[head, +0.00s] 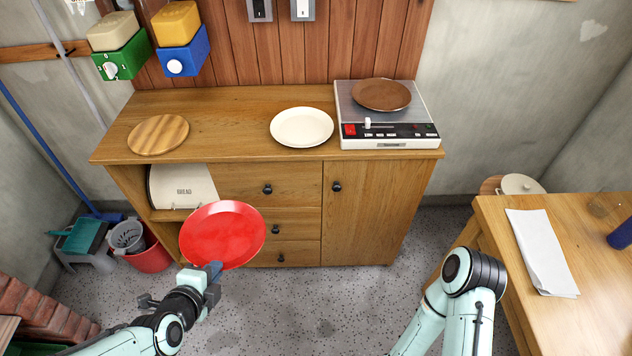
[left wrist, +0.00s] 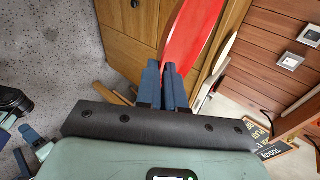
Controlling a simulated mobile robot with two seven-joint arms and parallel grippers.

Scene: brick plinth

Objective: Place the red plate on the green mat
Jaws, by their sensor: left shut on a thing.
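The red plate (head: 223,235) is held up in front of the wooden sideboard, tilted with its face towards the head camera. My left gripper (head: 213,271) is shut on the plate's near rim. In the left wrist view the plate (left wrist: 190,32) rises edge-on from the closed blue fingers (left wrist: 167,88). I cannot make out the green mat for certain; a small greenish sliver shows at the lower left edge of the head view. My right arm shows at the lower right, its gripper outside the head view. Blue and black parts at the wrist view's left edge may be that gripper.
The sideboard top (head: 235,105) bears a wooden plate (head: 158,134), a white plate (head: 301,127) and a scale (head: 388,142) with a brown plate (head: 381,94). A brick plinth (head: 45,318) stands lower left. A table (head: 590,215) with paper (head: 540,250) is right.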

